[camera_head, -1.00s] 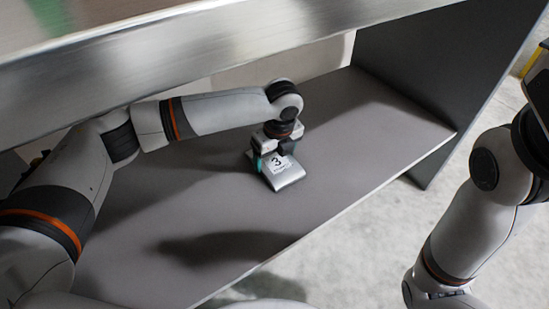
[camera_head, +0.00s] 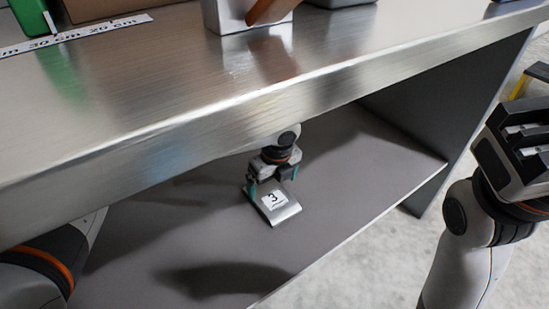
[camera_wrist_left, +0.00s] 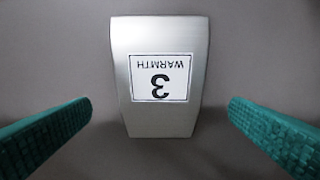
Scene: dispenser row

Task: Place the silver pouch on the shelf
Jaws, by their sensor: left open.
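The silver pouch (camera_head: 283,212) lies flat on the grey lower shelf (camera_head: 345,190) under the metal counter. Its white label reads "3 WARMTH"; in the left wrist view the pouch (camera_wrist_left: 160,117) appears with the label upside down. My left gripper (camera_head: 273,183) is open at the pouch's far end. Its teal fingers stand one on each side in the left wrist view, with a gap between each finger and the pouch. The counter edge hides most of my left arm. My right gripper (camera_head: 522,140) is at the right, away from the shelf; its jaw opening is unclear.
The steel counter (camera_head: 150,110) overhangs the shelf. On it are a metal container (camera_head: 232,16) with a brown piece, a green item (camera_head: 62,62) and a ruler strip (camera_head: 75,34). A dark side panel (camera_head: 440,95) closes the shelf's right end. Shelf space around the pouch is clear.

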